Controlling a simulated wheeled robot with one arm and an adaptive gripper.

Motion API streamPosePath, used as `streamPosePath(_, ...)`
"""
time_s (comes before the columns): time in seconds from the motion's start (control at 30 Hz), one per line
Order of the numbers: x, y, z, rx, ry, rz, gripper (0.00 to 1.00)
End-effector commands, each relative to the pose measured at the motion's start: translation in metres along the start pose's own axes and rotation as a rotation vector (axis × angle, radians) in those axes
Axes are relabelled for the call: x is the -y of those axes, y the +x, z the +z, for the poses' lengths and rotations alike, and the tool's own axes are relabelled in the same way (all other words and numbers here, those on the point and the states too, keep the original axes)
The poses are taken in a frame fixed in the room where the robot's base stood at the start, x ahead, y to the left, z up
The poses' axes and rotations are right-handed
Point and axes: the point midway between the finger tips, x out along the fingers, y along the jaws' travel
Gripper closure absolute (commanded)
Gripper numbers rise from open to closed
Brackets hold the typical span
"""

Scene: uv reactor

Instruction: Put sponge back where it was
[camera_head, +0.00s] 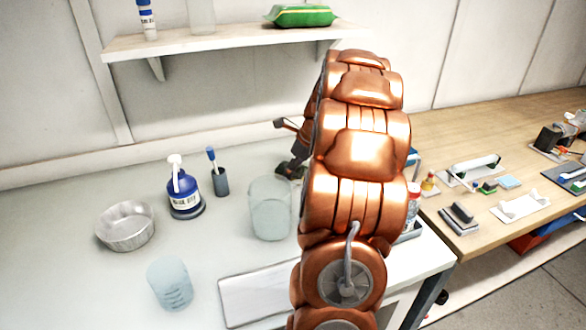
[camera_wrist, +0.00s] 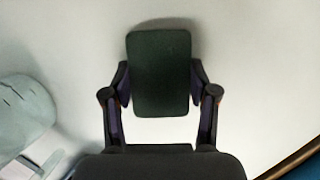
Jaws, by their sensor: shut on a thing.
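The sponge (camera_wrist: 160,72) is a dark green block with rounded corners, seen in the wrist view. My gripper (camera_wrist: 160,88) is shut on it, with one finger on each long side. The pale surface shows behind the sponge; whether the two touch, I cannot tell. In the head view my gripper (camera_head: 291,167) is behind the large clear beaker (camera_head: 270,212), mostly hidden by my copper arm. A small dark green patch at its tip is too small to make out clearly.
On the white bench (camera_head: 80,280) stand a metal dish (camera_head: 125,228), a small beaker (camera_head: 170,284), a blue pump bottle (camera_head: 184,192), a grey cup with a brush (camera_head: 220,181) and a flat pale tray (camera_head: 258,297). A shelf (camera_head: 220,40) hangs above. A wooden table (camera_head: 450,125) stands right.

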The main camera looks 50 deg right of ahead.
Motion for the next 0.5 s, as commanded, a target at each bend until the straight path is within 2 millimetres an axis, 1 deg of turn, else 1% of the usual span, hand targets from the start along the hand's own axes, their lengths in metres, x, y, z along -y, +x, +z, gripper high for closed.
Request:
streamPosePath(0.17, 0.0001, 0.0011, -0.0008, 0.000, 0.001, 0.000, 0.69)
streamPosePath(0.2, 0.0002, 0.0018, -0.0011, 0.000, 0.001, 0.000, 0.40)
streamPosePath(0.43, 0.0004, 0.0017, -0.0010, 0.000, 0.001, -0.001, 0.17)
streamPosePath(0.5, 0.0004, 0.0017, -0.0010, 0.000, 0.001, -0.001, 0.16)
